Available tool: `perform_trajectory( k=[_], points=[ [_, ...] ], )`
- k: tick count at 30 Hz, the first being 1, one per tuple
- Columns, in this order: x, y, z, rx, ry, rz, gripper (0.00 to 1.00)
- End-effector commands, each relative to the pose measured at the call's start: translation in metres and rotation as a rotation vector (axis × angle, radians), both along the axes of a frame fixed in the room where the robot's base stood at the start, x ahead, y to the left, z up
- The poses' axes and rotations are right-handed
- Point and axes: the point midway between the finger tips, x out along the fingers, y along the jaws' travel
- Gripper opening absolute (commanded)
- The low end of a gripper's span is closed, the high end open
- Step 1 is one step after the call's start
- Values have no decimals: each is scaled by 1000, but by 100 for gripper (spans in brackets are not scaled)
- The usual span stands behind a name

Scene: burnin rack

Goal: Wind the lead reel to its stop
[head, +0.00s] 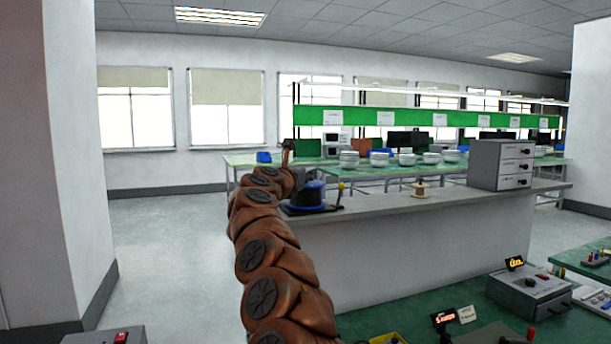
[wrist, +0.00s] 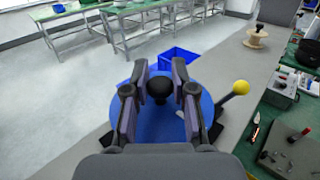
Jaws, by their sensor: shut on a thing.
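The lead reel is a blue disc with a black knob. It sits on the grey counter; the blue reel (head: 312,196) shows just right of my gripper in the head view. In the wrist view the reel (wrist: 152,133) lies below my gripper (wrist: 160,82), with the black knob (wrist: 160,91) between the two fingers. The gripper is shut on this knob; the exact contact is hard to make out. A lever with a yellow ball (wrist: 241,87) stands at the reel's right side, apart from the fingers. Part of the disc is hidden by the fingers and gripper body.
A wooden spool (head: 420,190) and a grey drawer unit (head: 501,164) stand farther right on the counter (head: 390,220). Green benches with instruments (head: 529,291) lie in front. A blue bin (wrist: 181,60) shows beyond the reel. A wide pillar (head: 75,150) is at left; the floor between is clear.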

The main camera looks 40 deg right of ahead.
Motion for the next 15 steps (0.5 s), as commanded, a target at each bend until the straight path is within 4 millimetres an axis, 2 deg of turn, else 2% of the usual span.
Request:
perform_trajectory(
  k=[1, 7, 15],
  points=[
    [0, 1, 2, -3, -2, 3, 27],
    [0, 0, 1, -2, -1, 1, 48],
    [0, 0, 1, 0, -1, 0, 48]
  ],
)
